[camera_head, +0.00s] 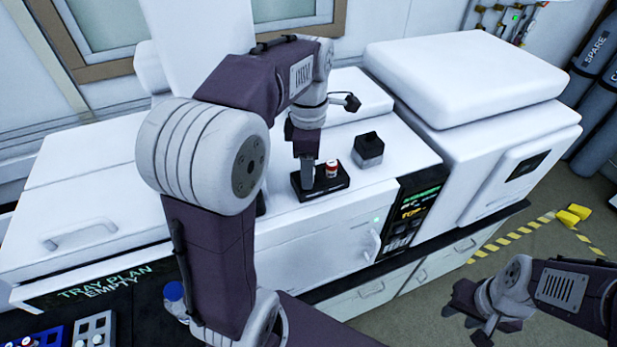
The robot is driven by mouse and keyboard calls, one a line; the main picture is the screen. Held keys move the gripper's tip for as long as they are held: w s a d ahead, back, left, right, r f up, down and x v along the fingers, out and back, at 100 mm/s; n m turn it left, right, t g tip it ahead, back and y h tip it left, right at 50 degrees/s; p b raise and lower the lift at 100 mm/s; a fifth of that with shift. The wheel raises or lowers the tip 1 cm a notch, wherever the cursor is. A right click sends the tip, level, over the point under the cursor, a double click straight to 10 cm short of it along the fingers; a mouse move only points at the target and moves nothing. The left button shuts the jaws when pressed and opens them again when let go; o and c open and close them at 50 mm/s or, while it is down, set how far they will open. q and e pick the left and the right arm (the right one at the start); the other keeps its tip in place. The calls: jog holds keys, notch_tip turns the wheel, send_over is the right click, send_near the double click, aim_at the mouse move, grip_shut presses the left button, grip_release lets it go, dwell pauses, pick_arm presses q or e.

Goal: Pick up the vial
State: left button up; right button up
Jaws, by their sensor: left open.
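A small vial (332,168) with a white and red top stands in a black holder (338,185) on the white instrument's top. My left gripper (308,178) points down at the holder, just left of the vial in the picture. It is open and its near finger shows; the other finger is hard to make out. I cannot tell whether the vial is between the fingers. My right gripper (470,314) is at the lower right, away from the vial, with its fingers apart and empty.
A dark-topped grey block (368,149) stands right of the holder. A taller white instrument (465,75) rises at the right. At the lower left are a blue rack (50,338), a grey rack (93,328) and a blue-capped bottle (175,300). Yellow blocks (573,215) lie on the floor.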

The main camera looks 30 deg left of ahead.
pick_arm(q)
grip_shut()
jog(key=r, duration=0.4)
jog(key=shift+d+r, duration=0.2)
jog(key=shift+d, duration=0.2)
jog(key=s+d+r, duration=0.2)
jog(key=d+r, duration=0.4)
jog(key=d, duration=0.4)
jog(key=shift+d+r, duration=0.25)
jog(key=shift+d, duration=0.1)
